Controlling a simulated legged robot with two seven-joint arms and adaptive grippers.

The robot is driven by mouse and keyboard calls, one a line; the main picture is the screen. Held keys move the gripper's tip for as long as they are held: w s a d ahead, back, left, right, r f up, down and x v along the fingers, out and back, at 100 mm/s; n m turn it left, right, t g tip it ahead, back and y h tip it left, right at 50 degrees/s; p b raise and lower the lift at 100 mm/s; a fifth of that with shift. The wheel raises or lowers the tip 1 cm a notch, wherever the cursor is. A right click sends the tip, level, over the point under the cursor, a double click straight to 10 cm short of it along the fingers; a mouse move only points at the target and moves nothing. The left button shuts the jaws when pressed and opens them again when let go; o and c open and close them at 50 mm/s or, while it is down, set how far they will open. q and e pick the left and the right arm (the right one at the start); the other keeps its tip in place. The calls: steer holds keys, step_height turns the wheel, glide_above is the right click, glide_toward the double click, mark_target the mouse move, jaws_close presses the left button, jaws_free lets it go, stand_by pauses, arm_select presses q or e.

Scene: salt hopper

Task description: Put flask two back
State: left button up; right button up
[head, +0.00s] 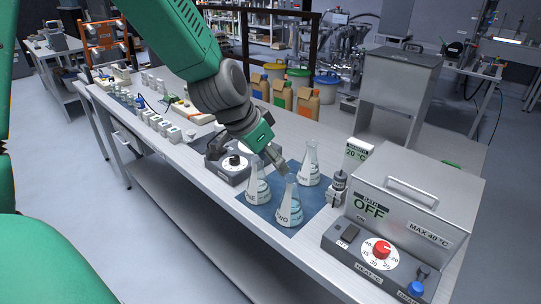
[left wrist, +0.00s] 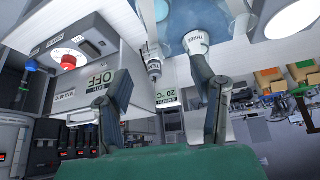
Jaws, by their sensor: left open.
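Flask two (head: 289,208), clear glass with a white label, stands upright at the front of the blue mat (head: 258,212) on the bench. Flask one (head: 257,188) stands to its left and flask three (head: 309,170) behind it to the right, both upright on the mat. My left gripper (head: 276,160) is above the back of the mat, behind flasks one and two, open and apparently empty. In the left wrist view its spread fingers (left wrist: 165,85) show, with flask three (left wrist: 197,42) beyond them. I cannot make out flask two there. My right gripper is not in view.
The closed water bath (head: 415,205), marked OFF, stands right of the mat, with its red dial (head: 381,249) in front. A probe (head: 338,186) and a 20 °C sign (head: 357,153) stand between mat and bath. A dark round-dial device (head: 232,165) is left of the mat.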

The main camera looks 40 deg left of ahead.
arm_select(q)
steer(key=s+d+f+g+y, duration=0.1)
steer(key=s+f, duration=0.3)
steer(key=f, duration=0.3)
steer(key=s+f+n+g, duration=0.1)
steer(key=s+f, duration=0.2)
steer(key=f, duration=0.3)
steer(key=s+d+f+g+y, duration=0.1)
steer(key=s+f, duration=0.3)
steer(key=f, duration=0.3)
steer(key=s+d+f+g, duration=0.1)
steer(key=s+d+f, duration=0.1)
steer(key=s+f, duration=0.2)
steer(key=s+d+f+n+g, duration=0.1)
steer(key=s+f, duration=0.4)
steer(key=s, duration=0.4)
steer(key=shift+s+d+f, duration=0.15)
steer(key=shift+s+d, duration=0.15)
steer(key=shift+d, duration=0.1)
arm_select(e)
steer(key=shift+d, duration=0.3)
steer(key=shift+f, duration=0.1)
arm_select(q)
step_height(320, 180, down, 11)
steer(key=b, duration=1.1)
steer(key=shift+f, duration=0.2)
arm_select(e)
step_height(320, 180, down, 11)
